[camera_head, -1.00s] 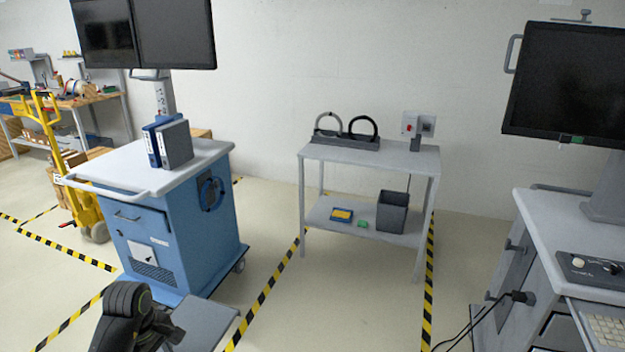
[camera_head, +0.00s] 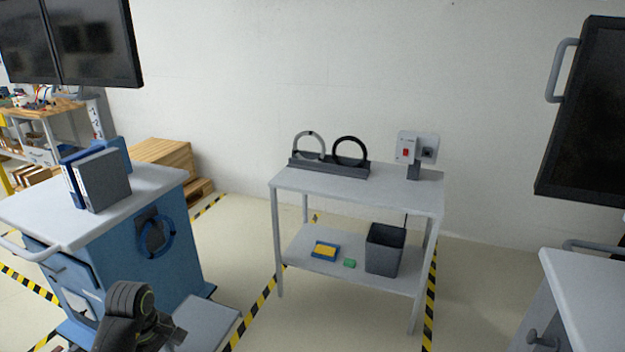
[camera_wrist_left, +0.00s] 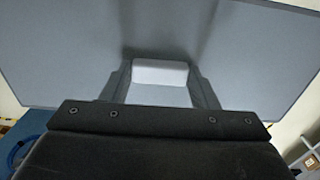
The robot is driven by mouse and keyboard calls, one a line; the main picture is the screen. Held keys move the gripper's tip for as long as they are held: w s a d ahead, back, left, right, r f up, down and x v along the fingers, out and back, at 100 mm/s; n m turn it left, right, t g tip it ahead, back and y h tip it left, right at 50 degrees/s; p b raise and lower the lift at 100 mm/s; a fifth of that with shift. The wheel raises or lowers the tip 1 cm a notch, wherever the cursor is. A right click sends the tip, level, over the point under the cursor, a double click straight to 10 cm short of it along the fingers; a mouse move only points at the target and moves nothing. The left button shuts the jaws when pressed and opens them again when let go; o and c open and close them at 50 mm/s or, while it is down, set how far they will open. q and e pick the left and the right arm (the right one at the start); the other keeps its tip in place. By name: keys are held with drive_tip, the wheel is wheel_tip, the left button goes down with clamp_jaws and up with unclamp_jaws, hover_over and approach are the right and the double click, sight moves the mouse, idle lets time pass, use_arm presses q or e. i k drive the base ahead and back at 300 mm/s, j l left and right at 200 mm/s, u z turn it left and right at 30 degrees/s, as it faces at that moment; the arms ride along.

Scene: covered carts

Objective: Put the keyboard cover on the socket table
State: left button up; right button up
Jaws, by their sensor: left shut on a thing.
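The keyboard cover is a flat grey panel (camera_head: 205,325) at the bottom left of the head view. It also fills the upper part of the left wrist view (camera_wrist_left: 60,55). My left gripper (camera_wrist_left: 160,78) is shut on its edge, at a pale tab between the two fingers. In the head view my left gripper (camera_head: 165,332) is low, in front of the blue cart. The socket table (camera_head: 400,193) is a grey two-level table ahead, with a socket box (camera_head: 416,148) on a post at its back right. The cover is apart from the table. My right gripper is out of view.
A rack with two rings (camera_head: 330,165) stands at the table's back left. The tabletop's front is bare. The lower shelf holds a bin (camera_head: 384,250), a yellow-blue box (camera_head: 325,251) and a green item (camera_head: 350,263). A blue cart (camera_head: 160,265) stands left, a grey cart (camera_head: 595,290) right.

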sight(374, 193)
drive_tip(key=i+l, duration=0.2)
drive_tip(key=i, duration=0.25)
drive_tip(key=i+l, duration=0.2)
drive_tip(key=i, duration=0.25)
drive_tip(key=i+l, duration=0.2)
drive_tip(key=i, duration=0.25)
drive_tip(key=i+z, duration=0.25)
drive_tip(key=i, duration=0.3)
drive_tip(key=i+j+z, duration=0.25)
drive_tip(key=i, duration=0.3)
